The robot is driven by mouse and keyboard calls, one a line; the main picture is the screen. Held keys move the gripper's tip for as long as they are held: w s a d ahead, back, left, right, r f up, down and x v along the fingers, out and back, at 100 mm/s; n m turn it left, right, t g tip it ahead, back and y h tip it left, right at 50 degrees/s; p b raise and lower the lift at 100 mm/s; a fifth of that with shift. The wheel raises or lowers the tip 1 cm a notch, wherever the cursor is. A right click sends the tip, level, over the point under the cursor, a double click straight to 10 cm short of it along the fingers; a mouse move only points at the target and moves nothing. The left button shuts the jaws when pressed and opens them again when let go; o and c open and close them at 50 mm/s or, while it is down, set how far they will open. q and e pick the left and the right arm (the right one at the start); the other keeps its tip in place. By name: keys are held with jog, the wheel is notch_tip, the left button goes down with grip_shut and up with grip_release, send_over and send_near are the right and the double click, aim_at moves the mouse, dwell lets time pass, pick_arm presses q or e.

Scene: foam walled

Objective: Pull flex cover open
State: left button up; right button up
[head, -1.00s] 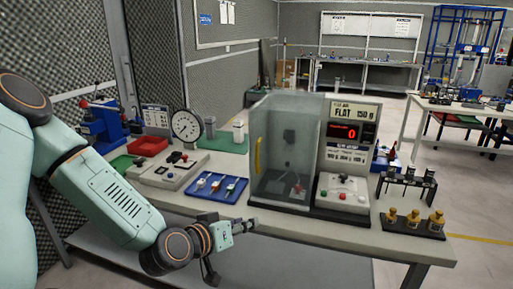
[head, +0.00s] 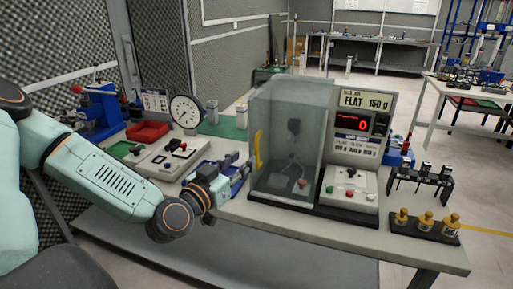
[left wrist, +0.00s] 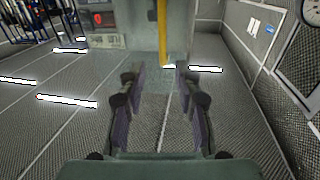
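The flex cover (head: 292,125) is a see-through grey box over the test machine on the bench, and it looks shut. A yellow upright handle (head: 258,150) is on its left side. My left gripper (head: 242,168) is just left of the handle, its fingers pointing toward the cover. In the left wrist view the fingers (left wrist: 157,74) are apart with nothing between them. There the yellow handle (left wrist: 162,32) stands ahead, beyond the fingertips and slightly right of centre. I see no contact with it. My right gripper is not in view.
A display panel (head: 362,120) and a control box (head: 348,192) stand right of the cover. Gold weights (head: 425,221) sit at the bench's right end. A dial gauge (head: 186,111), a red tray (head: 147,132) and a switch box (head: 172,158) are to the left.

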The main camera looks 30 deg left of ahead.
aim_at(256, 147)
pick_arm(q)
jog(key=w+b, duration=0.1)
jog(key=w, duration=0.1)
jog(key=w+b, duration=0.2)
jog(key=shift+w+a+f, duration=0.15)
jog(key=shift+w, duration=0.4)
jog(key=shift+w+a+b, duration=0.2)
jog(key=shift+w+b, duration=0.25)
jog(key=shift+w, duration=0.15)
jog(key=shift+w+d, duration=0.15)
jog(key=shift+w, duration=0.4)
jog(key=shift+s+a, duration=0.1)
jog(key=shift+a, duration=0.15)
jog(key=c, duration=0.3)
jog(key=shift+d, duration=0.2)
grip_shut()
